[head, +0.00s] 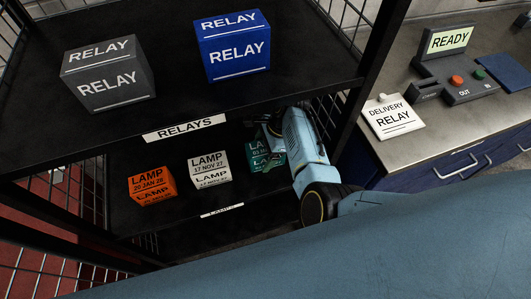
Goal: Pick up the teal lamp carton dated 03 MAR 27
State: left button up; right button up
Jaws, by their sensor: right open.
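The teal lamp carton (258,158) stands on the lower shelf, at the right end of a row of lamp cartons. Its top print starts with "03"; the rest is covered by my right gripper. My right gripper (268,140) reaches in from the right and is at the carton's upper right side. Its jaws are open, and its fingertips are partly hidden, so I cannot tell whether they touch the carton. My left gripper is not in view.
A white lamp carton (210,169) dated 17 NOV 27 and an orange one (152,184) dated 20 JAN 28 stand to the left. The upper shelf (175,108) holds grey (108,75) and blue (233,47) relay cartons. A counter (430,150) stands right, with a delivery card (392,116).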

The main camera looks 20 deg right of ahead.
jog(key=shift+f, duration=0.2)
dwell(0.3)
jog(key=c, duration=0.9)
jog(key=shift+c, duration=1.2)
jog(key=shift+r, duration=0.2)
